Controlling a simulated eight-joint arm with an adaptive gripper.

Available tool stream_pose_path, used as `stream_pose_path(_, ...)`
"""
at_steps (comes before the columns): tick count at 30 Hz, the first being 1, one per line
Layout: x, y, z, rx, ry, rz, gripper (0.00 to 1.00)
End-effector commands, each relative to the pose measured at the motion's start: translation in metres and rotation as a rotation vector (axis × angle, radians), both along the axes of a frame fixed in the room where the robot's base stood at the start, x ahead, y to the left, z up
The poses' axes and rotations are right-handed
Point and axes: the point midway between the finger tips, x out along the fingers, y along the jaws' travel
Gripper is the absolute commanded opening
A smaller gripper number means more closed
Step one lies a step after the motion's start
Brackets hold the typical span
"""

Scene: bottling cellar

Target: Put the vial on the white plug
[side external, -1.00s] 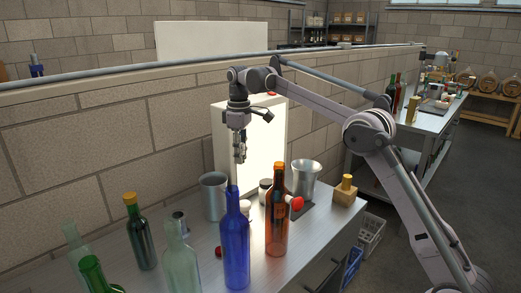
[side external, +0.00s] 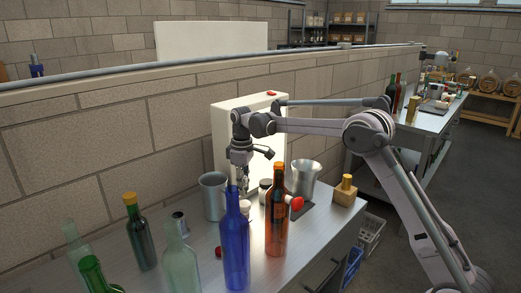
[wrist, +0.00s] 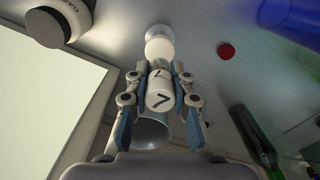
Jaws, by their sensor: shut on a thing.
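My gripper (side external: 243,190) is low over the steel bench, behind the blue bottle. In the wrist view its fingers (wrist: 159,88) are shut on a small white cylinder with dark marks (wrist: 160,92), which I take to be the vial. Just beyond the fingertips is a rounded white thing with a clear, glassy edge (wrist: 158,46), apparently the white plug. It lines up with the held piece in this view; I cannot tell whether they touch. In the side view a small white shape (side external: 245,208) shows between the blue and orange bottles, partly hidden.
A blue bottle (side external: 236,245) and an orange bottle (side external: 276,215) stand close in front. A red cap (wrist: 227,50) lies on the bench.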

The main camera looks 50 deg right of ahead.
Motion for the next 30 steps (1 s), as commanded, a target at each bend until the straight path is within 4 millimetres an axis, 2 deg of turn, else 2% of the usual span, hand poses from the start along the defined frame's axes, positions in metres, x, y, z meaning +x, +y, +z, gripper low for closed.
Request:
stream_pose_path(3, 0.0, 0.0, -0.017, 0.0, 0.0, 0.0, 0.0)
stream_pose_path(7, 0.0, 0.0, -0.029, 0.0, 0.0, 0.0, 0.0)
stream_pose_path(20, 0.0, 0.0, -0.035, 0.0, 0.0, 0.0, 0.0)
stream_pose_path(21, 0.0, 0.0, -0.034, 0.0, 0.0, 0.0, 0.31)
stream_pose_path(23, 0.0, 0.0, -0.034, 0.0, 0.0, 0.0, 0.45)
stream_pose_path(30, 0.0, 0.0, -0.034, 0.0, 0.0, 0.0, 0.45)
